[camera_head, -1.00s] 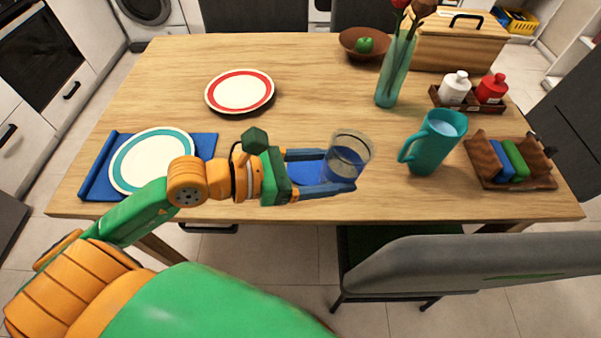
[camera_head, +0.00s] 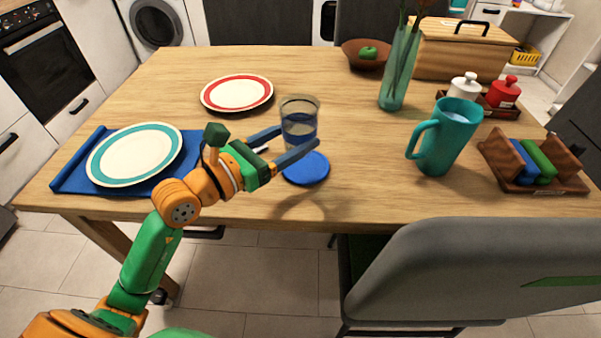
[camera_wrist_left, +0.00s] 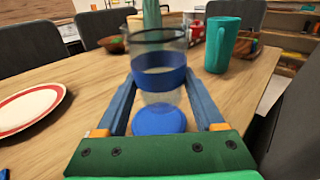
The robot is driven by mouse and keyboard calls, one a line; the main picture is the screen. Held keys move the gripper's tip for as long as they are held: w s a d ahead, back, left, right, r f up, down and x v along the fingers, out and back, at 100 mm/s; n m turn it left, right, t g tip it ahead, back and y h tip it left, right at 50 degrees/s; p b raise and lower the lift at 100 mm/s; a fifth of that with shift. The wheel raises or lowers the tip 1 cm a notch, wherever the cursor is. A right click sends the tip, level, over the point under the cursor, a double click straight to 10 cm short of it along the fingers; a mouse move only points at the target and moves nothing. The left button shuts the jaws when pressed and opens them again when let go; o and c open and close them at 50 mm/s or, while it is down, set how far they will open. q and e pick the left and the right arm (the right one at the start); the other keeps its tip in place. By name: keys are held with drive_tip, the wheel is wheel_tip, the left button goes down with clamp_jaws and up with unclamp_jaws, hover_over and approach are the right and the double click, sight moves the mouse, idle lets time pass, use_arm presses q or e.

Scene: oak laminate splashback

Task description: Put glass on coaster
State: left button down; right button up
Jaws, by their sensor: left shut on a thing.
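The round blue coaster (camera_head: 307,171) lies flat on the table just in front of the glass in the head view. In the left wrist view, the glass (camera_wrist_left: 159,62) is between the two fingers, and the coaster (camera_wrist_left: 158,123) shows below its base, closer to the gripper. I cannot tell the exact height of the glass above the table. My right gripper is not in view.
The teal mug (camera_head: 449,138) stands to the right, near the wooden rack (camera_head: 512,179). A green vase (camera_head: 398,75) and a bowl (camera_head: 352,52) are behind. A red-rimmed plate (camera_head: 237,93) and a teal-rimmed plate (camera_head: 135,154) on a blue mat are left.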

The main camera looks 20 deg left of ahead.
sight(300, 169)
use_arm(q)
drive_tip(key=w+f, duration=0.1)
drive_tip(key=f, duration=0.1)
drive_tip(key=w+f+b, duration=0.1)
drive_tip(key=w+f, duration=0.1)
drive_tip(key=shift+w+d, duration=0.15)
drive_tip(key=shift+d, duration=0.05)
drive_tip(key=shift+f+b, duration=0.5)
drive_tip(key=shift+f, duration=0.8)
drive_tip(key=shift+r, duration=0.1)
drive_tip(key=shift+f, duration=0.2)
unclamp_jaws()
